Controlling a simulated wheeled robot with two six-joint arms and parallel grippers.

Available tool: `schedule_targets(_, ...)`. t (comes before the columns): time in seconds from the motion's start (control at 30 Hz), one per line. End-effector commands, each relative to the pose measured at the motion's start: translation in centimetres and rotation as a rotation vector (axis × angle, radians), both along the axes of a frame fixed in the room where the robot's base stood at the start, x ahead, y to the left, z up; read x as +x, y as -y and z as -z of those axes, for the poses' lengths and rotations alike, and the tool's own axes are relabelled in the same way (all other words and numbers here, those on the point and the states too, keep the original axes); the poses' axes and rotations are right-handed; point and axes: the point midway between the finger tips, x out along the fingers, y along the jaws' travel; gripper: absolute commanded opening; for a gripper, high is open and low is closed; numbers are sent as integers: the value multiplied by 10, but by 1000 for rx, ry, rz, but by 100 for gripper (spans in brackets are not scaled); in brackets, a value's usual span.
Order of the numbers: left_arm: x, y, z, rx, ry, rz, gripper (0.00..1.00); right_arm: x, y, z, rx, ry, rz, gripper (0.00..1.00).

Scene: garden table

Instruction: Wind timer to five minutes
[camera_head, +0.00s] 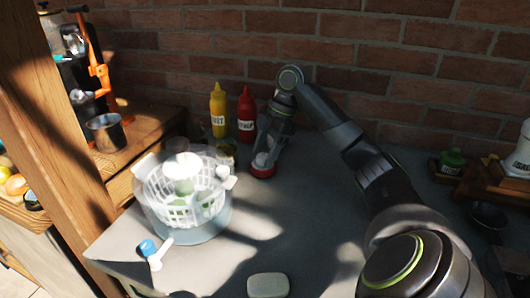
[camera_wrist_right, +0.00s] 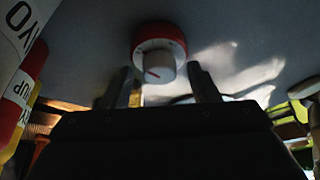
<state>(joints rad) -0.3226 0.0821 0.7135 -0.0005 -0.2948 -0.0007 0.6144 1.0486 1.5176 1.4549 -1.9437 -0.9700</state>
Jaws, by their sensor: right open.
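The timer (camera_head: 262,168) stands on the grey table top, a red body with a white dial on it. In the right wrist view the timer's white knob (camera_wrist_right: 154,66) shows a red mark, with the red body around it. My right gripper (camera_head: 268,143) reaches down from above over the timer. In the right wrist view its two fingers (camera_wrist_right: 162,84) are apart, one on each side of the knob, with space between them and it. Whether they are level with the knob is hard to tell. My left gripper is not in view.
A yellow mustard bottle (camera_head: 218,112) and a red ketchup bottle (camera_head: 246,115) stand just left behind the timer. A clear bowl with a white basket (camera_head: 160,190) stands at left. A white block (camera_head: 267,285) lies in front. The brick wall (camera_head: 330,45) closes the back.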

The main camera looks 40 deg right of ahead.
Motion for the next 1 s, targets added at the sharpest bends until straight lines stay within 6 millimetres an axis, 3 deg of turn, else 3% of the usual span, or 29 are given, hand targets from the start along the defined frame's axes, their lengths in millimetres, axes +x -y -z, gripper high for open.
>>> schedule_targets(0.23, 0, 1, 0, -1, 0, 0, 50, 0, 0, 1, 0, 1, 0, 55)
schedule_targets(0.6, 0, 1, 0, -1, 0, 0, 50, 0, 0, 1, 0, 0, 0, 10)
schedule_targets(1.0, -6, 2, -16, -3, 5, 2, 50, -1, 0, -4, -2, -1, 88, 10)
